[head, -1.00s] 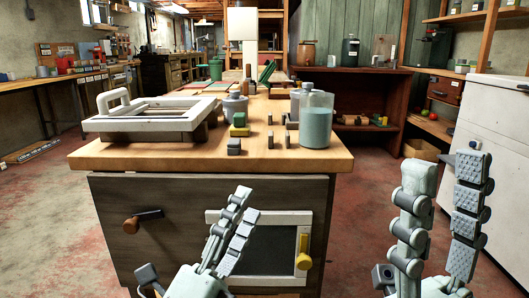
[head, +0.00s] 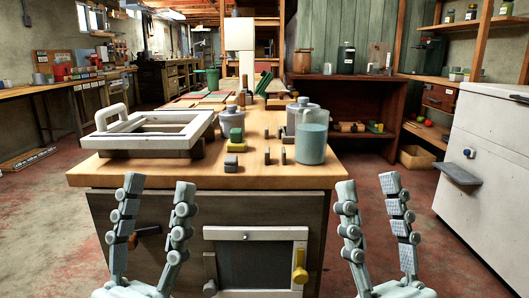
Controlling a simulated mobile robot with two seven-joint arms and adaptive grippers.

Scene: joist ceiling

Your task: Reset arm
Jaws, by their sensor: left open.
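My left gripper (head: 155,192) is open and empty at the lower left, its fingers pointing up in front of the wooden workbench. My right gripper (head: 368,192) is open and empty at the lower right, its fingers also pointing up beside the bench's right front corner. Both grippers stand apart from the things on the bench top. The workbench (head: 270,178) fills the middle of the view.
On the bench stand a white frame (head: 150,141) with a handle, a glass jar (head: 310,140) and several small blocks. Below is a small door (head: 255,262) with a yellow handle (head: 300,267). A white cabinet (head: 490,150) stands right. Red floor is clear between.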

